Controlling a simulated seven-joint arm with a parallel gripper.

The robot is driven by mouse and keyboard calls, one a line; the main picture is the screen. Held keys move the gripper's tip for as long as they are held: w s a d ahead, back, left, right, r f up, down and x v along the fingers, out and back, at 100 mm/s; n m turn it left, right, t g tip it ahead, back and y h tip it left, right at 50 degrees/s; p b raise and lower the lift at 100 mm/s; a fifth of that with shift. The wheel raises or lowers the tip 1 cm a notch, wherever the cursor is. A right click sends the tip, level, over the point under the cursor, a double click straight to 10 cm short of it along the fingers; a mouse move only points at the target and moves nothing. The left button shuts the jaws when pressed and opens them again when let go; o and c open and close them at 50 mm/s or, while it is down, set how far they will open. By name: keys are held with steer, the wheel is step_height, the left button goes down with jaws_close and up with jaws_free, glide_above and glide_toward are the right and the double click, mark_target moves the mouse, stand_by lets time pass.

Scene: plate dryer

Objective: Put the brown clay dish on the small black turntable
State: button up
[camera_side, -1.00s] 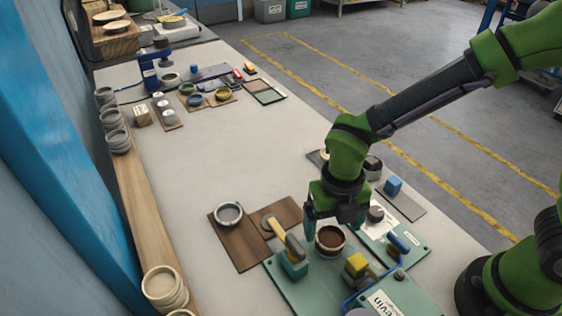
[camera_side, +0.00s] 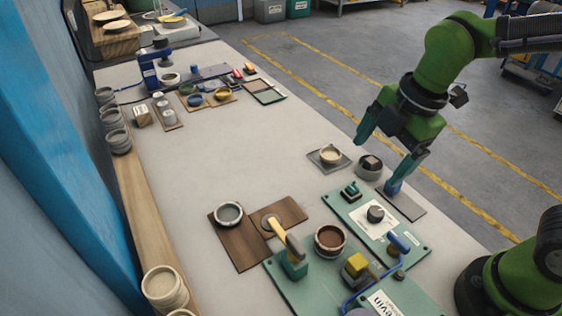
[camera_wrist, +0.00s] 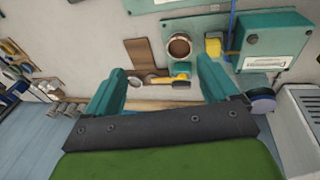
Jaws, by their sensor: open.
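A round dish with a brown inside and a pale rim (camera_side: 330,240) sits upright on the green board at the front. It also shows in the wrist view (camera_wrist: 180,46). It looks like the brown clay dish. I cannot make out a black turntable for certain; whatever is under the dish is hidden by it. A dark round piece with a dark block on top (camera_side: 369,167) stands farther back. My gripper (camera_side: 379,165) is open and empty, apart from the dish, up and to its right. Its spread fingers also show in the wrist view (camera_wrist: 160,66).
A yellow-handled tool (camera_side: 286,238) and a yellow block (camera_side: 356,264) stand close beside the dish. A blue block (camera_side: 393,188) appears by one fingertip; I cannot tell whether they touch. A grey ring (camera_side: 229,213) sits on brown boards. The middle of the table is clear.

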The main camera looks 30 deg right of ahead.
steer(key=s+d+r+m+t, duration=0.1)
steer(key=d+m, duration=0.3)
steer(key=m, duration=0.7)
steer(key=s+d+r+m+t, duration=0.2)
steer(key=d+m, duration=0.3)
steer(key=m, duration=0.6)
steer(key=shift+s+r+t, duration=0.15)
steer(key=shift+s+t, duration=0.35)
steer(key=shift+t, duration=0.3)
